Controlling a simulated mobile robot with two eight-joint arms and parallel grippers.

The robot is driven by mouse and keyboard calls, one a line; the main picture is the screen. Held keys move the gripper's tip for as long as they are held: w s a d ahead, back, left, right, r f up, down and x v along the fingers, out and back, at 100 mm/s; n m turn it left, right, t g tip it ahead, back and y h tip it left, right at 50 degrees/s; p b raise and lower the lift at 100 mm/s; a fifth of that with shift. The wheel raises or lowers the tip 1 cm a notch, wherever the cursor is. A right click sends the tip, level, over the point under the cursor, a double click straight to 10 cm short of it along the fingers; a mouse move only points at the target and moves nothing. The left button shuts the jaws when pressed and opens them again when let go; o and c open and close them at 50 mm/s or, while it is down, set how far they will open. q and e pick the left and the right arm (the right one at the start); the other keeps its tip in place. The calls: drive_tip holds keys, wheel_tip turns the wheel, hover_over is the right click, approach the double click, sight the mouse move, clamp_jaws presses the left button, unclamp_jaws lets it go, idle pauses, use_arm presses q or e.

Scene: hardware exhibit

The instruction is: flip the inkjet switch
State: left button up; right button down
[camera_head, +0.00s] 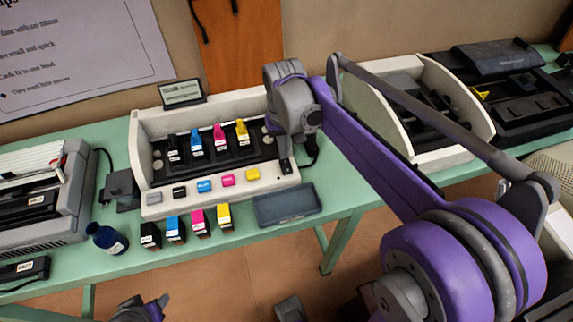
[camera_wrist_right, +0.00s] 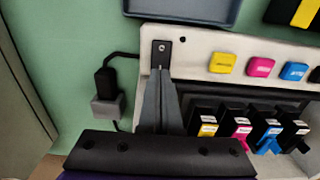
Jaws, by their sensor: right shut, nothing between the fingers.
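The inkjet unit (camera_head: 146,180) is a cream housing with a dark cartridge bay, on the green table. Its switch (camera_wrist_right: 162,48) is a small black plate with a light round spot, at the end of the front panel beside the yellow button. The switch also shows in the head view (camera_head: 286,167). My right gripper (camera_wrist_right: 160,74) is shut and empty, its fingertips at the lower edge of the switch plate. I cannot tell whether they touch. In the head view the right gripper (camera_head: 285,156) reaches down over that corner. My left gripper (camera_head: 138,309) shows only partly at the bottom edge.
Several ink cartridges (camera_head: 175,229) and a dark blue bottle (camera_head: 108,239) stand before the unit. A shallow blue-grey tray (camera_head: 288,204) lies at its front right. A black plug and cable (camera_wrist_right: 106,80) lie beside the switch. Other printers (camera_head: 45,208) flank the unit.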

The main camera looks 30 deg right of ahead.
drive_tip(key=shift+f+b, duration=0.55)
drive_tip(key=shift+f, duration=0.45)
idle(0.4)
drive_tip(key=shift+r, duration=0.1)
drive_tip(key=shift+r+p, duration=2.75)
drive_tip(key=shift+r, duration=0.7)
drive_tip(key=shift+s, duration=0.1)
drive_tip(key=s+a+f+n+t+p, duration=0.1)
drive_tip(key=s+a+t, duration=0.1)
drive_tip(key=s, duration=0.5)
drive_tip(key=s+a+f+n+t+p, duration=0.1)
drive_tip(key=s+a+f+t+p, duration=0.1)
drive_tip(key=s, duration=0.6)
drive_tip(key=a+t, duration=0.1)
drive_tip(key=a, duration=0.1)
drive_tip(key=shift+s+a+f+n+p, duration=0.2)
drive_tip(key=shift+a+f+n+p, duration=0.1)
drive_tip(key=shift+a, duration=0.1)
